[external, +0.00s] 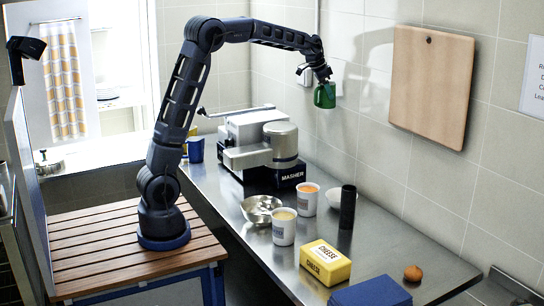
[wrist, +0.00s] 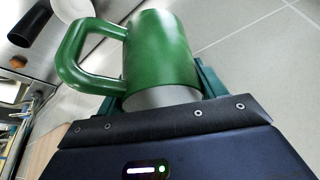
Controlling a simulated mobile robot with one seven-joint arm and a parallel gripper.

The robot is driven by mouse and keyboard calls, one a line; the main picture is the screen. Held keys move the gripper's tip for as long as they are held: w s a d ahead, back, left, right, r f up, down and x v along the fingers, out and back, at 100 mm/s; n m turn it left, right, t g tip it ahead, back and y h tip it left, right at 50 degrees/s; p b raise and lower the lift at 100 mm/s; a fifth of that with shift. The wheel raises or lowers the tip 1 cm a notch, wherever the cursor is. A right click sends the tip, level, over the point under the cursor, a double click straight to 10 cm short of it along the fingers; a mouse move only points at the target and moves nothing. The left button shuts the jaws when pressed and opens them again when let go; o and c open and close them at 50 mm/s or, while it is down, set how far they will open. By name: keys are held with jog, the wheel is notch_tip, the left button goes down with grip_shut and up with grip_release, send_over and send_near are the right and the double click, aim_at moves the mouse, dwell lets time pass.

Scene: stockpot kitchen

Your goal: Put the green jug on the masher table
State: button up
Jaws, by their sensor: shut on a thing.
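The green jug (external: 325,96) is in the air in the external view, held at the end of my arm, above the back right part of the steel table near the tiled wall. In the wrist view the jug (wrist: 162,55) fills the middle, its handle toward the left. My gripper (external: 322,78) is shut on the jug; the wrist view shows its fingers on either side of the body. The masher (external: 265,145) is a grey machine with a black base labelled MASHER. It stands on the steel masher table (external: 330,225), below and left of the jug.
In front of the masher are a metal bowl (external: 261,208), two cups (external: 284,226), a black cylinder (external: 347,206), a cheese block (external: 325,262), a blue box (external: 370,293) and a brown round item (external: 413,273). A blue mug (external: 196,149) stands behind left. A cutting board (external: 431,85) hangs on the wall.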

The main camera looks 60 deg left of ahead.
jog(key=s+a+f, duration=0.2)
jog(key=a, duration=2.3)
jog(key=s+a+f+m, duration=0.1)
jog(key=s+a+f, duration=0.2)
jog(key=s+a, duration=0.7)
jog(key=s+a+f+m+h, duration=0.15)
jog(key=s+a, duration=0.25)
jog(key=a, duration=1.1)
jog(key=s+a+f+y, duration=0.1)
jog(key=s+a+f, duration=0.45)
jog(key=a, duration=0.75)
jog(key=s+a+f, duration=0.1)
jog(key=s+a, duration=0.5)
jog(key=s, duration=0.5)
jog(key=s+a+f, duration=0.2)
jog(key=s+a, duration=0.3)
jog(key=s, duration=0.6)
jog(key=shift+m+g+h, duration=0.35)
jog(key=shift+m+g, duration=0.05)
jog(key=shift+m, duration=0.05)
jog(key=f, duration=1.9)
jog(key=shift+s+a, duration=0.15)
jog(key=shift+s, duration=0.05)
jog(key=shift+f, duration=0.2)
jog(key=o, duration=1.1)
jog(key=shift+r, duration=0.1)
